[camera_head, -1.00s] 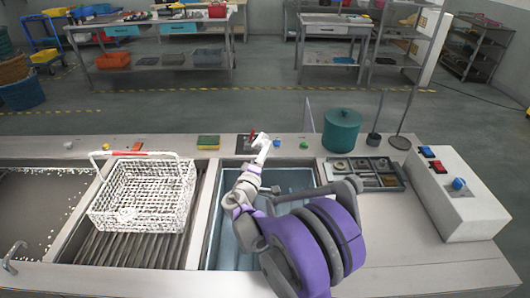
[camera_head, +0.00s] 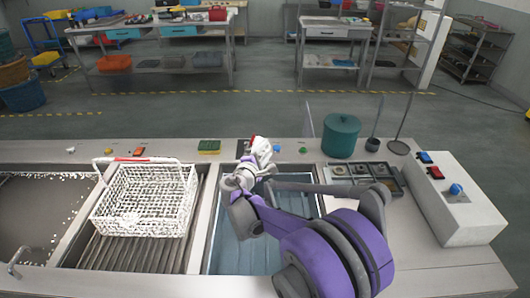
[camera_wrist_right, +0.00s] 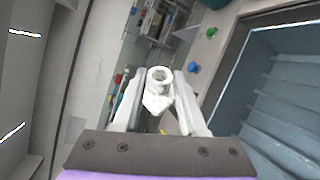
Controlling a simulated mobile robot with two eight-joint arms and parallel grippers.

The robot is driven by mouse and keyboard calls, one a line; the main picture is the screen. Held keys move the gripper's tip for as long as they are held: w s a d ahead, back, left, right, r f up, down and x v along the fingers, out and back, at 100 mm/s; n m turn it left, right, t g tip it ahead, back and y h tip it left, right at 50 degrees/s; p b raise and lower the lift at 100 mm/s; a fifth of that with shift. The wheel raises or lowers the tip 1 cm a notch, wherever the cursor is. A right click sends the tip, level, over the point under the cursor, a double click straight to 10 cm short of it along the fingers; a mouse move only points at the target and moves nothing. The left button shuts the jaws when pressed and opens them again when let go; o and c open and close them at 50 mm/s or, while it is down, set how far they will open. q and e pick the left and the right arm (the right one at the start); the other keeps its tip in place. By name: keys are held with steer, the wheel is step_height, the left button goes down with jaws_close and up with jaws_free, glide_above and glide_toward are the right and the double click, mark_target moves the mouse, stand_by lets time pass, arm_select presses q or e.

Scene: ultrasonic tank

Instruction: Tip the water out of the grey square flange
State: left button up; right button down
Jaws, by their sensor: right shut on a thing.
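My right gripper (camera_head: 260,152) is above the far edge of the blue water tank (camera_head: 232,252). In the right wrist view the gripper (camera_wrist_right: 160,98) is shut on a pale, whitish-grey piece with a round opening, which I take to be the grey square flange (camera_wrist_right: 158,100). The flange is tilted between the fingertips, clear of the tank. Its square outline is not clear from this angle, and I cannot tell whether water is in it. In the head view it is small and hard to separate from the fingers. My left gripper is not in view.
A white wire basket (camera_head: 140,205) sits over the ribbed basin on the left. A teal lidded pot (camera_head: 341,135), a parts tray (camera_head: 365,172) and a grey control box (camera_head: 450,200) stand on the right. Small coloured buttons line the counter's back edge.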

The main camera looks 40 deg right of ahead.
mark_target(254, 145)
steer(key=n+g, duration=0.1)
steer(key=n, duration=0.1)
steer(key=w+r+n+g, duration=0.1)
steer(key=n, duration=0.1)
steer(key=w+r+n+g+y+p, duration=0.1)
steer(key=n, duration=0.1)
steer(key=shift+w+a+r+g, duration=0.15)
steer(key=shift+w+a+g, duration=0.05)
steer(key=shift+w+g, duration=0.1)
steer(key=shift+w+n+g, duration=0.25)
steer(key=shift+n+g, duration=0.05)
steer(key=shift+n, duration=0.2)
steer(key=n+g, duration=0.1)
steer(key=w+n+g, duration=0.1)
steer(key=shift+w+a+r+n, duration=0.15)
steer(key=shift+r+n, duration=0.15)
